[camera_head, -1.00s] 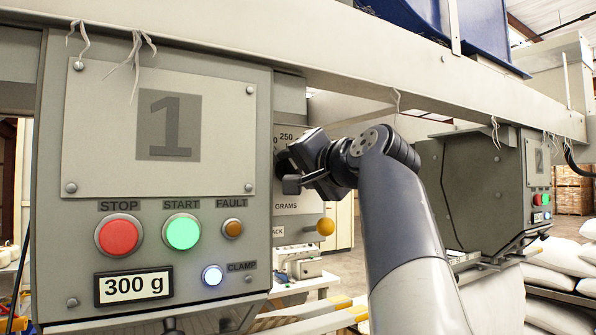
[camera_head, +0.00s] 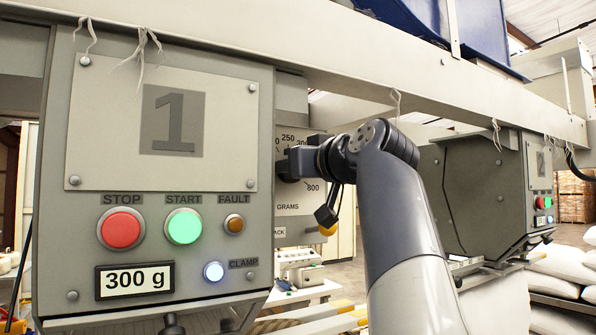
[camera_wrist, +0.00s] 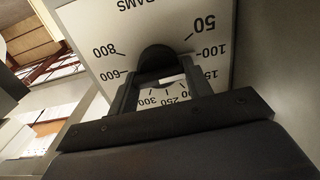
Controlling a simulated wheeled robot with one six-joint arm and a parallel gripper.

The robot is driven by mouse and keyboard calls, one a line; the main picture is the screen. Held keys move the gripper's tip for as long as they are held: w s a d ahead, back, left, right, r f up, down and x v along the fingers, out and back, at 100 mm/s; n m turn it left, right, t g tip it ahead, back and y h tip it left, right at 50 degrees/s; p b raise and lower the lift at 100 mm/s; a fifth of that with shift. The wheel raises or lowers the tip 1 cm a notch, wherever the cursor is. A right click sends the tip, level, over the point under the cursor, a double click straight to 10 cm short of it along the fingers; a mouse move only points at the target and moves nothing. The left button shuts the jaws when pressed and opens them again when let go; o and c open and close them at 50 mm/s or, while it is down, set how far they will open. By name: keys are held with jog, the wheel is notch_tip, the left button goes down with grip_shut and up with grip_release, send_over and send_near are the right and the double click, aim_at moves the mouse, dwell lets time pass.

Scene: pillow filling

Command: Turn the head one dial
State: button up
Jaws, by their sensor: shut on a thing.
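The head one dial is a dark knob (camera_wrist: 157,60) on a white scale plate (camera_head: 288,208) marked in grams, on the side of the machine head labelled 1. My gripper (camera_head: 290,164) reaches in from the right and is shut on the knob. In the wrist view my gripper's fingers (camera_wrist: 150,85) sit on either side of the knob. The wrist view shows 50, 100, 600 and 800 around the knob, with 250 and 300 seen between the fingers. The pointer's setting cannot be made out.
The head one panel (camera_head: 165,200) has a red STOP button (camera_head: 122,230), a green START button (camera_head: 183,227), an amber FAULT light (camera_head: 234,224) and a "300 g" display (camera_head: 134,281). A yellow ball knob (camera_head: 327,229) is below the dial. A beam (camera_head: 330,80) runs above my arm.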

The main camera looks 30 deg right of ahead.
jog(key=n+b, duration=0.1)
jog(key=n, duration=0.4)
jog(key=shift+a+f, duration=0.1)
jog(key=shift+f, duration=0.05)
jog(key=shift+c, duration=0.2)
jog(key=shift+o, duration=0.2)
jog(key=shift+n, duration=0.4)
jog(key=o, duration=1)
jog(key=shift+c, duration=0.2)
jog(key=s+b, duration=0.3)
jog(key=s, duration=0.7)
jog(key=shift+s, duration=0.4)
